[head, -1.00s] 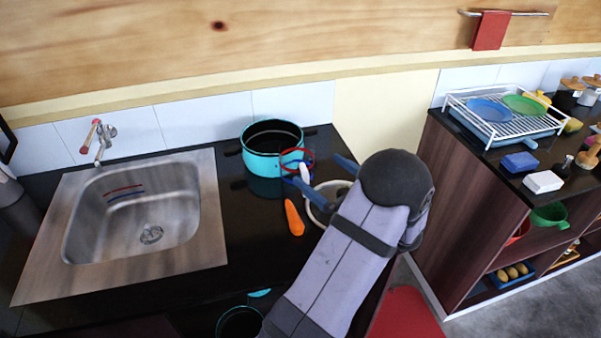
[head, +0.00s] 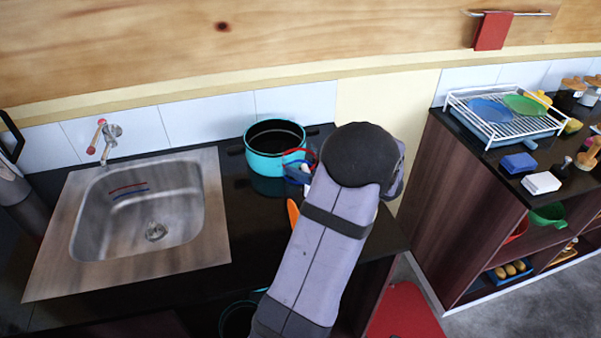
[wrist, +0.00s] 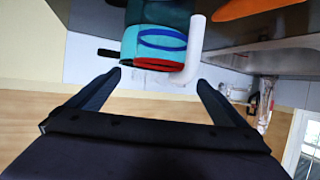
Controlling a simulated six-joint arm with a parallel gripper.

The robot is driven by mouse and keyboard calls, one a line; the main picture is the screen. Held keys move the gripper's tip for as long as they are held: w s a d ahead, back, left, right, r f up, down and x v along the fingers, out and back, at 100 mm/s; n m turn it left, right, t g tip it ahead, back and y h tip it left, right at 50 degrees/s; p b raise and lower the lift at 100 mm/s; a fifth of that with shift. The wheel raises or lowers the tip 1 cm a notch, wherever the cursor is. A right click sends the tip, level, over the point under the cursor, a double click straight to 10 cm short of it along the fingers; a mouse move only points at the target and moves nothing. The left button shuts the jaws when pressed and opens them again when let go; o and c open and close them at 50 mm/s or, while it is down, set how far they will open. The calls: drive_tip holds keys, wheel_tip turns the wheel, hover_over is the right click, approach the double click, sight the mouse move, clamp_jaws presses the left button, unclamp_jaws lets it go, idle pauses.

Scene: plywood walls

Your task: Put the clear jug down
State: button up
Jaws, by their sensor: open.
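The clear jug (wrist: 162,42) has a red rim, a blue band and a white handle. In the wrist view, which is upside down, it stands in front of the turquoise pot (wrist: 130,42), whose colour shows through it. In the head view its red rim (head: 311,153) shows beside the pot (head: 273,138), and my arm hides part of it. My gripper (wrist: 159,80) is open and empty, with its fingers apart from the jug. In the head view my arm hides the fingers.
An orange carrot (head: 292,213) lies on the dark counter, partly behind my arm. The steel sink (head: 140,212) is to the left. A second counter on the right holds a dish rack (head: 520,127) with plates. A gap separates the two counters.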

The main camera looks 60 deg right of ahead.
sight(302, 157)
drive_tip(key=shift+p+x, duration=0.95)
drive_tip(key=shift+x, duration=1.75)
drive_tip(key=shift+r, duration=0.1)
drive_tip(key=c, duration=1.7)
drive_tip(key=shift+o, duration=0.2)
drive_tip(key=shift+r, duration=0.2)
wheel_tip(302, 157, up, 18)
drive_tip(key=shift+b, duration=0.3)
